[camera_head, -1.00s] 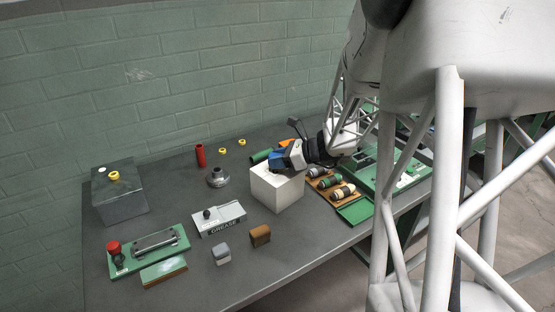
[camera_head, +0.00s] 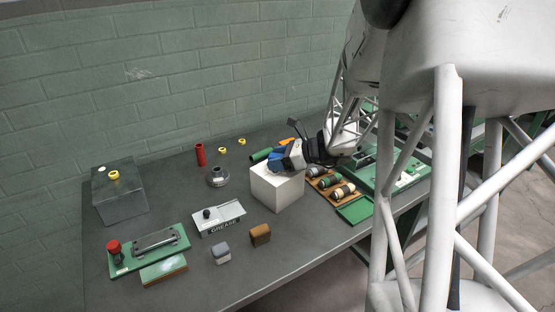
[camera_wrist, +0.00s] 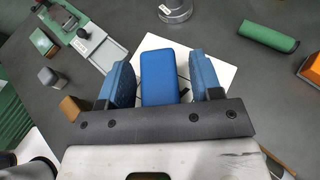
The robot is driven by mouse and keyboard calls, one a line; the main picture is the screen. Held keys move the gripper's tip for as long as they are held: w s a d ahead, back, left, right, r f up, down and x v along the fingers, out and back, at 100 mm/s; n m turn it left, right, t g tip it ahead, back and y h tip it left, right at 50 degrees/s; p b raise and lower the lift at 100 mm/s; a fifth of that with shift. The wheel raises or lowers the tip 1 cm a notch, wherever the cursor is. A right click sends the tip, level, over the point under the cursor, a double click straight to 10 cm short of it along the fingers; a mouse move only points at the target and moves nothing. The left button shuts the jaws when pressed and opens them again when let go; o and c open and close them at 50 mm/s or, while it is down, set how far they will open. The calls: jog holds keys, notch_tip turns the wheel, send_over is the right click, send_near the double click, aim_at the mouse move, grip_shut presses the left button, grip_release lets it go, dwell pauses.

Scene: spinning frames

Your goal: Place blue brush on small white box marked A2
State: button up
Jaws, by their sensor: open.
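A blue brush (camera_wrist: 161,78) shows as a blue block in the wrist view. It lies between the two blue fingers of my gripper (camera_wrist: 161,82), with a narrow gap on each side. My gripper (camera_head: 276,163) is open, just over the top of a white box (camera_head: 277,191). The brush is over the box top and appears to rest on it; any contact is hidden. The box also shows in the wrist view (camera_wrist: 219,70), behind the fingers. No A2 mark can be read on it. In the head view the brush is hard to tell from the blue fingers.
A grease box (camera_head: 219,220), a grey block (camera_head: 221,253) and a brown block (camera_head: 260,235) stand left of the white box. A green cylinder (camera_head: 261,155) lies behind it. A wooden tray (camera_head: 320,182) of bottles is close on the right.

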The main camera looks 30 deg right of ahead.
jog(key=v, duration=1.2)
jog(key=shift+r, duration=0.1)
dwell(0.9)
jog(key=s+a+r+n+g, duration=0.1)
jog(key=s+a+n+g, duration=0.1)
jog(key=a+n, duration=0.3)
jog(key=s+a+r+n+g+h, duration=0.1)
jog(key=s+a+n+g, duration=0.15)
jog(key=a, duration=0.45)
jog(key=s+a+r+n+g, duration=0.1)
jog(key=a+n+g, duration=0.1)
jog(key=a+n, duration=0.35)
jog(key=s+a+r+n+h, duration=0.3)
jog(key=s+a+n+h, duration=0.5)
jog(key=s+a+n, duration=0.4)
jog(key=s+n, duration=0.1)
jog(key=s, duration=0.2)
jog(key=shift+n+h, duration=0.4)
